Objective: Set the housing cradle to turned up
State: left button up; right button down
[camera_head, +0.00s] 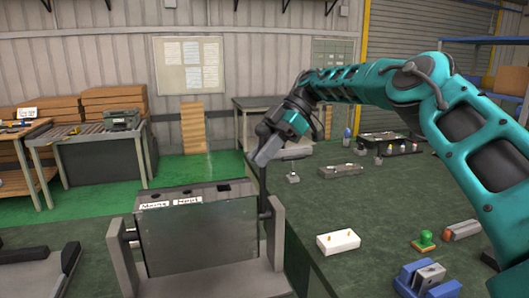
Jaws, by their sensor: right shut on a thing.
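The housing cradle (278,240) is a grey stand with two uprights at the lower middle of the head view. Between its uprights sits a dark grey box-shaped housing (200,240). The housing's wide face is toward me, and its top shows dark openings and two white labels. A thin dark lever (263,186) rises at the cradle's right side. My right gripper (264,158) reaches in from the right and is shut on the lever's upper end; the fingers hide the exact contact. My left gripper is out of view.
A green-topped table (400,210) fills the right side. It carries a white block (338,241), a green-knobbed stamp (424,241), a blue fixture (427,279) and several small parts farther back. A roller bench (90,136) stands at the back left.

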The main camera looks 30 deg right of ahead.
jog(key=shift+w+d+r, duration=0.1)
jog(key=c, duration=1.1)
grip_release()
jog(key=shift+w, duration=0.1)
